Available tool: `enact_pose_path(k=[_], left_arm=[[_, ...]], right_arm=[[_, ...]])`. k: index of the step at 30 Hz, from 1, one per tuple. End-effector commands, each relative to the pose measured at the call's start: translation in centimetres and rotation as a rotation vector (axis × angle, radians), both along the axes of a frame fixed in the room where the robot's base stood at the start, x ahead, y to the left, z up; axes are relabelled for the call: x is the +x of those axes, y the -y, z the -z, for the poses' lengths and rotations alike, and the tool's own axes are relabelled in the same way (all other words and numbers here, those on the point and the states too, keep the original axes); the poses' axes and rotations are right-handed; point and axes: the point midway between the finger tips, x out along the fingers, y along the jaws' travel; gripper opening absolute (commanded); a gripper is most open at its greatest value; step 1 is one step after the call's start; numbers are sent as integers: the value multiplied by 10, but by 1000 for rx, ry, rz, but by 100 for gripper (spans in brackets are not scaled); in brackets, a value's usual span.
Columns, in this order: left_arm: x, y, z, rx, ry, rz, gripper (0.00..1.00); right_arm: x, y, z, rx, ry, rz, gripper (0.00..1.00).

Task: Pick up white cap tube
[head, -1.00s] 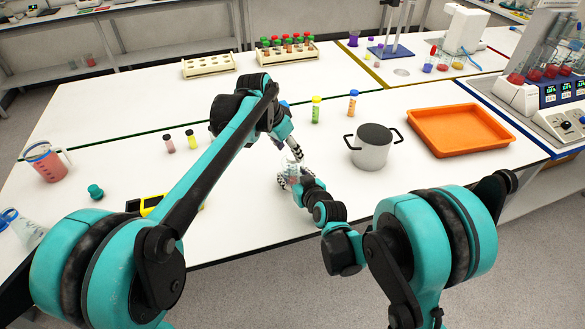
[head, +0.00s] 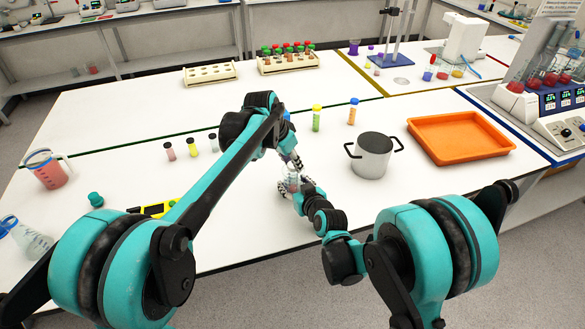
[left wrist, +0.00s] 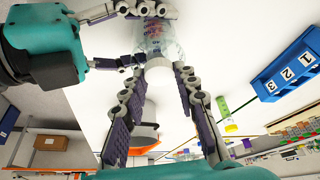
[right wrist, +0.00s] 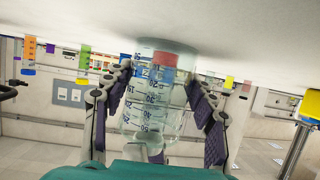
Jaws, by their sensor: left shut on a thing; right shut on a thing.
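A clear graduated bottle (right wrist: 150,105) with blue markings stands between the fingers of my right gripper (right wrist: 158,100), which is shut on it. The bottle also shows in the left wrist view (left wrist: 158,40), with a pale round top (left wrist: 160,66) pointing toward my left gripper. My left gripper (left wrist: 165,98) is shut with its fingers at that top; the exact contact is hard to see. In the head view, the left gripper (head: 292,163) is just above the bottle and the right gripper (head: 305,188) is beside it. I cannot clearly pick out a white-capped tube.
Three small dark-capped vials (head: 191,146) stand left of my left arm. A yellow-capped tube (head: 317,118) and a blue-capped tube (head: 352,112) stand behind the grippers. A steel pot (head: 372,160) and an orange tray (head: 420,121) are right. A red-filled beaker (head: 50,175) is far left.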

Motion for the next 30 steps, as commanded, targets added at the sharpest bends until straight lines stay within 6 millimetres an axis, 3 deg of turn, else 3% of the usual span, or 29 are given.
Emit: enact_pose_path(k=[13, 30], left_arm=[[0, 0, -25, 0, 0, 0, 0], [0, 0, -106, 0, 0, 0, 0]], right_arm=[[0, 0, 0, 0, -1, -1, 21], [0, 0, 0, 0, -1, -1, 21]])
